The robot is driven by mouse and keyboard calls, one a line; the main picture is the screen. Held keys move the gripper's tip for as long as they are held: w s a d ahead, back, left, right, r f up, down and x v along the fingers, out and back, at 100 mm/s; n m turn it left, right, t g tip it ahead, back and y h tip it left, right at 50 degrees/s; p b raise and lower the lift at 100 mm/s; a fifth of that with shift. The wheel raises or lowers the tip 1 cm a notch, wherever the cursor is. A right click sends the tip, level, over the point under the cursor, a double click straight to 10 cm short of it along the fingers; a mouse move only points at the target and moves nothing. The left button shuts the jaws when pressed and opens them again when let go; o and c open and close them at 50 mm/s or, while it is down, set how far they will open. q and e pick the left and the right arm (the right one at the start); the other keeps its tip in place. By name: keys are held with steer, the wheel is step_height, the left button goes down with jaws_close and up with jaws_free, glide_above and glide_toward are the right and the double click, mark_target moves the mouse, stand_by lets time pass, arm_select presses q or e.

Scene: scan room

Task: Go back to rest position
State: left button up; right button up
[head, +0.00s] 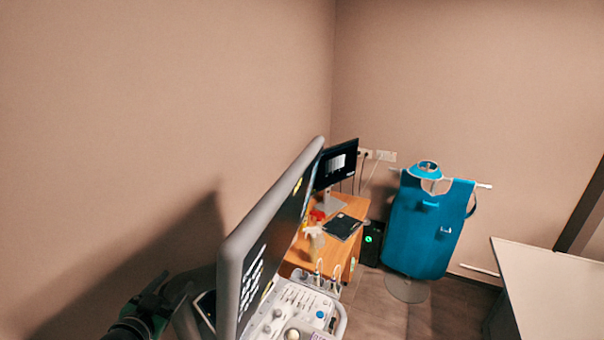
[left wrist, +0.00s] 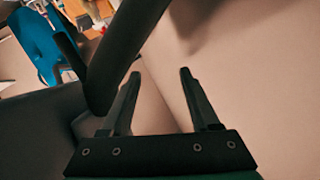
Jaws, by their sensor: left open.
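My left gripper (head: 168,288) shows at the bottom left of the head view, left of the large grey-framed monitor and in front of the bare wall. In the left wrist view its two dark fingers (left wrist: 160,80) are apart, with nothing between them. A thick dark bar (left wrist: 122,50) passes close by the left finger in that view. My right gripper is in neither view.
The large monitor (head: 232,270) stands over a white ultrasound console (head: 300,310). Behind are a wooden desk (head: 350,207) with a second screen (head: 336,165) and a blue apron (head: 428,225) on a stand. A pale table (head: 550,290) is at the right.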

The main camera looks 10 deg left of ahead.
arm_select(q)
steer(key=s+d+r+t+p, duration=0.15)
steer(key=d+r, duration=0.25)
steer(key=r, duration=0.5)
steer(key=s+d+r+t+h, duration=0.1)
steer(key=d+r+t, duration=0.2)
steer(key=r, duration=0.5)
steer(key=s+d+r+t+p, duration=0.15)
steer(key=d+r, duration=0.25)
steer(key=r, duration=0.5)
steer(key=s+d+r+n+t+h, duration=0.1)
steer(key=s+d+r+t, duration=0.2)
steer(key=s+r, duration=0.5)
steer(key=s+d+r+n+t+h, duration=0.1)
steer(key=s+d+r+t+h, duration=0.1)
steer(key=s+r, duration=0.5)
step_height(320, 180, up, 4)
steer(key=d+t, duration=0.1)
steer(key=d, duration=0.1)
steer(key=shift+s+d+t+p, duration=0.35)
steer(key=shift+t, duration=0.05)
